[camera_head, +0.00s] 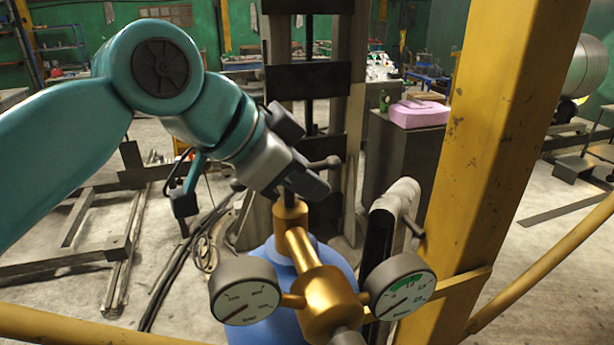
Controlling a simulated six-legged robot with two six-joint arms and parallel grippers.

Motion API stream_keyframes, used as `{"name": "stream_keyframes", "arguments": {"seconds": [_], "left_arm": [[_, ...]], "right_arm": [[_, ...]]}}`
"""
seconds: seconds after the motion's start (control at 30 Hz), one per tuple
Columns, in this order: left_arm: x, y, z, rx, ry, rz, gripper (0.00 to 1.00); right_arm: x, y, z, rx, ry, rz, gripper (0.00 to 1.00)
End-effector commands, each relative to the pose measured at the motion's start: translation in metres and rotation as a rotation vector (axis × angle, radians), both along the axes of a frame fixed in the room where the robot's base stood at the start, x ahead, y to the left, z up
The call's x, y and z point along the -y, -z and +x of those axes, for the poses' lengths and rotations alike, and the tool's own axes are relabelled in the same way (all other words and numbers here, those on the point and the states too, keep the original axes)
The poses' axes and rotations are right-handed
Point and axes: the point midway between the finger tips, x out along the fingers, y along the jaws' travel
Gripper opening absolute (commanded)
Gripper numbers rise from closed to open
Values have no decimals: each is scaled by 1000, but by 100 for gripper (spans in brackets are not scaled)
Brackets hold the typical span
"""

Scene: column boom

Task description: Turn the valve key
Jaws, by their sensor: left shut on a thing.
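The valve key is a grey bar, and its rounded end (326,162) sticks out to the right of my left gripper (298,180). The gripper is shut on the key from above, and its dark fingers hide the key's middle. Below the fingers, a brass valve (291,215) stands on top of a blue gas cylinder (338,262). A brass regulator (328,300) joins the valve in front, with a left gauge (245,291) and a right gauge (401,287). My right gripper does not show.
A yellow post (497,150) rises close on the right, with yellow rails low at both sides. A dark cabinet (398,155) with a pink block (419,113) on it stands behind. Metal frames and cables lie on the floor at left.

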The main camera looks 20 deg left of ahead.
Motion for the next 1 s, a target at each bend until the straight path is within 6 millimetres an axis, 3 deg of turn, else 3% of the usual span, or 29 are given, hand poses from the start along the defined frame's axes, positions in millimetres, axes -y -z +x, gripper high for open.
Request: {"name": "stream_keyframes", "arguments": {"seconds": [0.6,1.0], "left_arm": [[-6,6,4,-12,-481,13,0],[-10,6,5,-13,-647,10,0]], "right_arm": [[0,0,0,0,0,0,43],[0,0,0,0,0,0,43]]}}
